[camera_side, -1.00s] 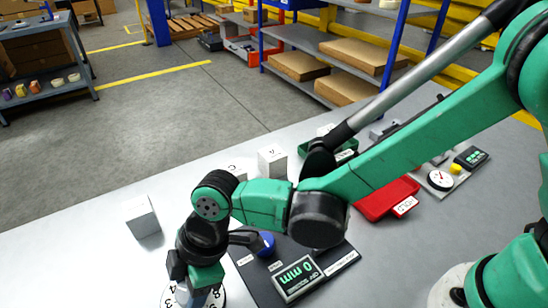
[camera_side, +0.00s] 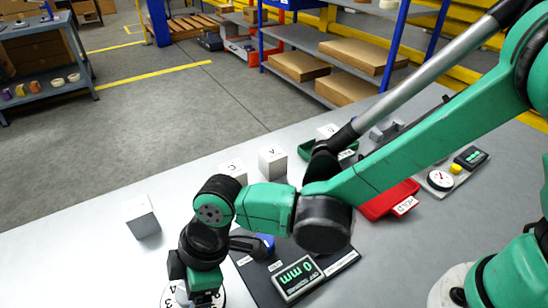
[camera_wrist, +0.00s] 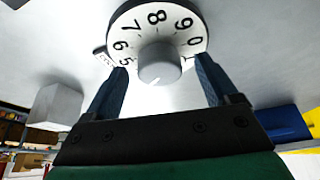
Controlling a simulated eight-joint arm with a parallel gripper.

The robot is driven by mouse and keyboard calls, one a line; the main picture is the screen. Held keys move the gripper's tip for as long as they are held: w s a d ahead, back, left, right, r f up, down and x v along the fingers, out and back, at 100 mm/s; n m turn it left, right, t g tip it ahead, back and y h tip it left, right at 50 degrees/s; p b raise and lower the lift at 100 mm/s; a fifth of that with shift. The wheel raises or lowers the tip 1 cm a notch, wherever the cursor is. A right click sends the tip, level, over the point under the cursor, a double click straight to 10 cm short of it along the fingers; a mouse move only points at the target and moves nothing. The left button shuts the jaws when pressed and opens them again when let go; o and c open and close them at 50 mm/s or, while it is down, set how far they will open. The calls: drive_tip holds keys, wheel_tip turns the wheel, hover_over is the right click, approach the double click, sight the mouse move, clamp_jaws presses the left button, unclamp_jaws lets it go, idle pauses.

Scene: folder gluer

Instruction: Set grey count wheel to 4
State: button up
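The grey count wheel (camera_wrist: 160,65) is a round knob at the centre of a white dial (camera_wrist: 128,22) with black digits. In the wrist view the digits 5 to 9, 0 and part of a 1 show. A pale mark is at the knob's lower edge; the digit it points to cannot be told. My gripper (camera_wrist: 160,86) is open, with its two dark fingers apart on either side of the knob and no clear contact. In the side view my gripper (camera_side: 203,298) covers most of the dial (camera_side: 170,297), at the bottom edge; a 4 shows.
A black panel with a "0 mm" display (camera_side: 297,278) and a blue knob (camera_side: 266,242) sits right of the dial. A plain white cube (camera_side: 142,218) stands behind left. Lettered cubes (camera_side: 272,163), a red tray (camera_side: 388,201) and a gauge (camera_side: 440,180) are farther back.

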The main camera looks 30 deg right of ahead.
drive_tip(key=shift+v, duration=2.85)
drive_tip(key=shift+w+d, duration=0.15)
drive_tip(key=shift+d, duration=0.15)
drive_tip(key=w+d+r+m+t, duration=0.2)
drive_tip(key=d+r+m, duration=0.15)
drive_tip(key=d, duration=0.35)
drive_tip(key=w+d+r+m+t, duration=0.1)
drive_tip(key=w+d+r+m, duration=0.1)
drive_tip(key=d+m, duration=0.3)
drive_tip(key=s+d+m+t+h, duration=0.1)
drive_tip(key=d+m, duration=0.3)
drive_tip(key=d, duration=0.4)
drive_tip(key=s+d+r+m+t+h, duration=0.1)
drive_tip(key=s+d+m+t+h, duration=0.1)
drive_tip(key=d, duration=0.7)
drive_tip(key=shift+m+h, duration=0.7)
drive_tip(key=shift+m, duration=0.15)
drive_tip(key=shift+s, duration=0.1)
